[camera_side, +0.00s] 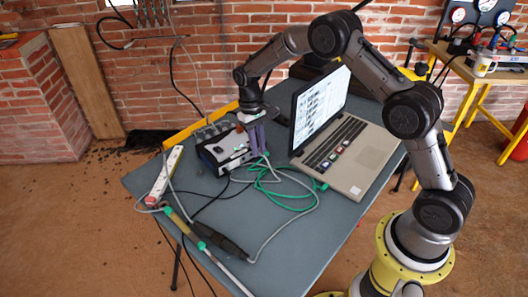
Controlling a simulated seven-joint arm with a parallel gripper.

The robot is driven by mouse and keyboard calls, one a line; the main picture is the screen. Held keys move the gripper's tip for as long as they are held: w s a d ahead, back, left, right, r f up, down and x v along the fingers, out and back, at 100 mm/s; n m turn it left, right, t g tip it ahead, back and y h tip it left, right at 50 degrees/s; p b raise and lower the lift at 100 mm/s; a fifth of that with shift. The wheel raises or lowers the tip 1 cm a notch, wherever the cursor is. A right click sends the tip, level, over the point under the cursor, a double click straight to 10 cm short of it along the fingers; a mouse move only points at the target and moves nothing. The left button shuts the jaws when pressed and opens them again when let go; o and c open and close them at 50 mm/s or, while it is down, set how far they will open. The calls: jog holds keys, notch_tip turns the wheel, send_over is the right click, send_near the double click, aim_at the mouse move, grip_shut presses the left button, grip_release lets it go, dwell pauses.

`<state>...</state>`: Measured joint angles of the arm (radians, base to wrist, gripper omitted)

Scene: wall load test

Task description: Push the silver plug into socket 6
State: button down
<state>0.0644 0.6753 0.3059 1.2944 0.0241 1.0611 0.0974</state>
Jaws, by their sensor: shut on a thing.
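My gripper (260,152), with purple fingers, points down at the right end of a small instrument box on the table. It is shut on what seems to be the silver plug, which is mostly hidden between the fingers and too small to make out. The box (213,157) has a dark body and a pale front panel, with a row of connectors or knobs along its top. Socket 6 and any socket numbers are too small to tell. I cannot tell whether the plug touches a socket.
An open laptop (368,156) stands right of the box. Green and grey cables (285,196) loop in front of my gripper. A white power strip (163,177) lies at the left edge. A dark cable piece (222,237) lies in front. The grey table (300,255) is clear at front right.

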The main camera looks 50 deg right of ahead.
jog(key=shift+w+a+f, duration=0.15)
jog(key=shift+a+f, duration=0.2)
jog(key=shift+f, duration=0.45)
jog(key=shift+w+a+f, duration=0.1)
jog(key=shift+a+f, duration=0.3)
jog(key=shift+f, duration=0.35)
jog(key=shift+w+a+f, duration=0.15)
jog(key=shift+a+f, duration=0.2)
jog(key=shift+f, duration=0.45)
jog(key=shift+w+f, duration=0.1)
jog(key=shift+w, duration=0.3)
jog(key=shift+w+d, duration=0.25)
jog(key=shift+w, duration=0.7)
dwell(1.8)
jog(key=c, duration=0.7)
grip_release()
jog(key=c, duration=0.3)
jog(key=shift+r, duration=3.55)
